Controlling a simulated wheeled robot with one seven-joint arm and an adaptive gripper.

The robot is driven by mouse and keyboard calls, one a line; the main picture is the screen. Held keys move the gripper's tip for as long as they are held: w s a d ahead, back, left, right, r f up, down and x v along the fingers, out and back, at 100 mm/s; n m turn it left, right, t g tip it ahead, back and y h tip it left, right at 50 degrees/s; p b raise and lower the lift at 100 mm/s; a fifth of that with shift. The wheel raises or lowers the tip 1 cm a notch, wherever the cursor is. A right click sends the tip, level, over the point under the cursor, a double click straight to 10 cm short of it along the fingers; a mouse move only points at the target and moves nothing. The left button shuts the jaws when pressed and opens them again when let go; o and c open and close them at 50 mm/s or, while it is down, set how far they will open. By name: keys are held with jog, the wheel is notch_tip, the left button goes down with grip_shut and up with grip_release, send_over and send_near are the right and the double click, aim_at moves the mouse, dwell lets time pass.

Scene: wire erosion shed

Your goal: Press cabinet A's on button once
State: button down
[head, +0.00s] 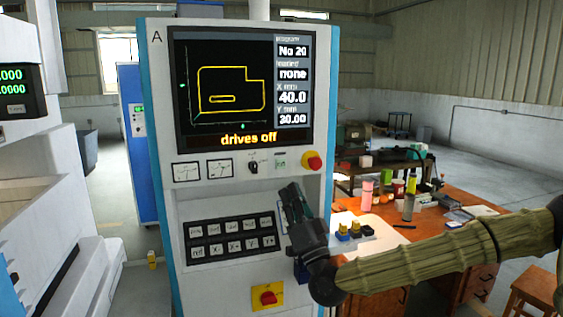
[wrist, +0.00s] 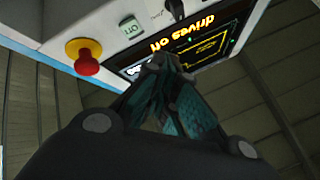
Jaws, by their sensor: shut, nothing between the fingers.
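Cabinet A (head: 168,120) stands upright in the head view, marked "A" at its top left. Its screen (head: 243,90) reads "drives off". The pale green on button (head: 281,160) sits below the screen, between a dark knob (head: 253,166) and a red mushroom button on a yellow base (head: 312,161). The on button (wrist: 131,27) also shows in the wrist view, clear of the fingers. My gripper (head: 289,188) is shut and empty, in front of the panel and a little below the on button. In the wrist view its fingertips (wrist: 160,63) appear apart from the button.
A red switch on a yellow plate (head: 267,297) is below. An orange-brown desk (head: 445,236) with bottles and small items stands right. A blue cabinet (head: 137,150) stands behind left.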

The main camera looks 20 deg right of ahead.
aim_at(281, 164)
jog(key=shift+m+t+h, duration=0.4)
jog(key=shift+t+h, duration=0.2)
jog(key=shift+t, duration=0.1)
jog(key=r, duration=0.1)
jog(key=d+r, duration=0.2)
jog(key=r, duration=0.1)
jog(key=shift+s+d+r, duration=0.1)
jog(key=shift+s+d, duration=0.15)
jog(key=shift+s, duration=0.1)
jog(key=shift+w+a, duration=0.15)
jog(key=shift+w, duration=4.25)
jog(key=shift+w, duration=0.2)
